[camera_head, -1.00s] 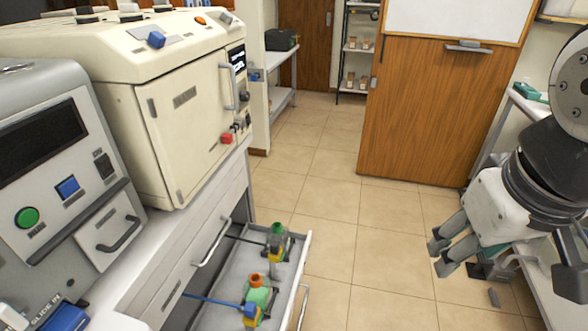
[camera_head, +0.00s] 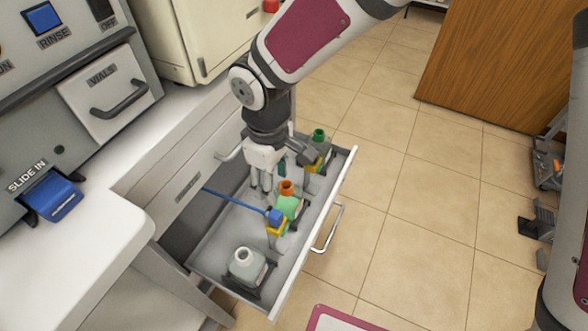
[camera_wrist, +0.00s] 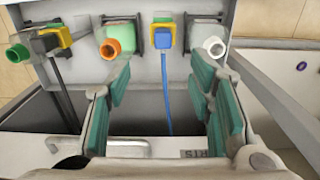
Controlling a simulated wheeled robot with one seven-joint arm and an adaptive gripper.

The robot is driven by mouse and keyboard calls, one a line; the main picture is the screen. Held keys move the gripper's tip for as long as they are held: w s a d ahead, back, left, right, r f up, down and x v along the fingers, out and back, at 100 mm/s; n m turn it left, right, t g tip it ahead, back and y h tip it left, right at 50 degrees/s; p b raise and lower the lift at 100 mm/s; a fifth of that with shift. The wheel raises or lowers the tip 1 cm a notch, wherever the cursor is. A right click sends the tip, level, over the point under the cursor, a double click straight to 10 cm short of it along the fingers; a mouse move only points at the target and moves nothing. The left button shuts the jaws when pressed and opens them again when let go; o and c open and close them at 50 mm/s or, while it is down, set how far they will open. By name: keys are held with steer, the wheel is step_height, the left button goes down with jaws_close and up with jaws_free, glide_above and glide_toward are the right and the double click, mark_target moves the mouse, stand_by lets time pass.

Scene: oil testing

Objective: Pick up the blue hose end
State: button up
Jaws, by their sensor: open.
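The blue hose end (camera_head: 275,216) sits at a yellow fitting in the open drawer (camera_head: 213,243), beside the orange-necked green bottle (camera_head: 292,204). Its blue hose runs back left toward the cabinet. In the wrist view the blue hose end (camera_wrist: 164,38) is at top centre, with the hose hanging down from it. My gripper (camera_head: 262,190) is over the drawer, pointing down, a little behind and left of the hose end. In the wrist view my gripper (camera_wrist: 160,78) is open and empty. Its teal-padded fingers are on either side of the hose line; the hose end lies beyond the tips.
A grey-white bottle (camera_head: 246,263) stands at the drawer's near end. A green-necked bottle (camera_head: 318,138) with a yellow fitting stands at the far end. The drawer handle (camera_head: 328,228) juts over the floor. The counter (camera_head: 85,245) and machine stand left.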

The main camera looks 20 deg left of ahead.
steer(key=b, duration=0.2)
glide_above(275, 214)
steer(key=f, duration=0.8)
steer(key=shift+s+a+f, duration=0.1)
steer(key=shift+a, duration=0.1)
steer(key=shift+d+f+b, duration=0.2)
steer(key=shift+f+b, duration=0.65)
steer(key=shift+f, duration=2.45)
steer(key=shift+r, duration=0.1)
jaws_close()
